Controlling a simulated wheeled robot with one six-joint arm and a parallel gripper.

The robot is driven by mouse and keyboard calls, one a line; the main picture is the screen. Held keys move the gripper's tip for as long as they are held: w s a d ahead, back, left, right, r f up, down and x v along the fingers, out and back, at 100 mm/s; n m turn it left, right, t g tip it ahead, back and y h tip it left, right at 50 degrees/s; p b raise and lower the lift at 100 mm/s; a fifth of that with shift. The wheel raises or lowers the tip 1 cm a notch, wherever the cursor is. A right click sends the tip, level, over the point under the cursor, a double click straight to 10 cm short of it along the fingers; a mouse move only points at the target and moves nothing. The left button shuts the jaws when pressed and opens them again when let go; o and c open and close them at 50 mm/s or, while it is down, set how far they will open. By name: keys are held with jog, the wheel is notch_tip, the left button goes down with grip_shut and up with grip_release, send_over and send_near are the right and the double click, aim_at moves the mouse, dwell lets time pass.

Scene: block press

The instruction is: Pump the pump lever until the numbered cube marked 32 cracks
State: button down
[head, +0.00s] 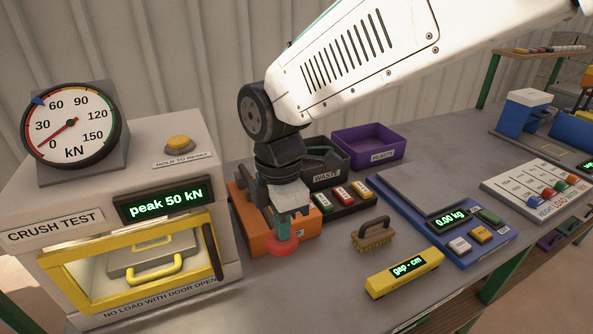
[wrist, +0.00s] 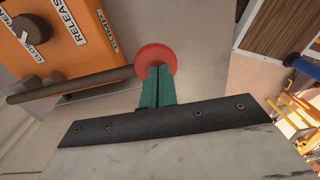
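The pump is an orange box (head: 252,232) beside the crush test press (head: 110,205). Its dark pump lever (wrist: 75,84) ends in a red knob (wrist: 154,60), which also shows in the head view (head: 283,245). My gripper (wrist: 158,78) has its teal fingers together, their tips at the knob and overlapping it in view. They look closed with no knob between them; exact contact is unclear. The press door (head: 135,262) is a yellow-framed window and looks shut. The display (head: 165,203) reads peak 50 kN. The gauge's (head: 72,124) red needle is near 0. I cannot see the cube marked 32.
Right of the pump lie a brush (head: 373,236), a yellow gap gauge (head: 403,273) and a blue scale (head: 440,215) reading 0.00 kg. Behind are a dark waste bin (head: 328,165) and a purple rejects bin (head: 368,148). A bare bench strip runs in front.

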jog(key=shift+s+d+f, duration=0.1)
jog(key=shift+s+f, duration=0.1)
jog(key=shift+f, duration=0.3)
jog(key=shift+s+d+f, duration=0.1)
jog(key=shift+s+f, duration=0.1)
jog(key=shift+f, duration=0.3)
notch_tip(320, 180, up, 15)
jog(key=shift+w+r, duration=0.1)
jog(key=shift+w, duration=0.05)
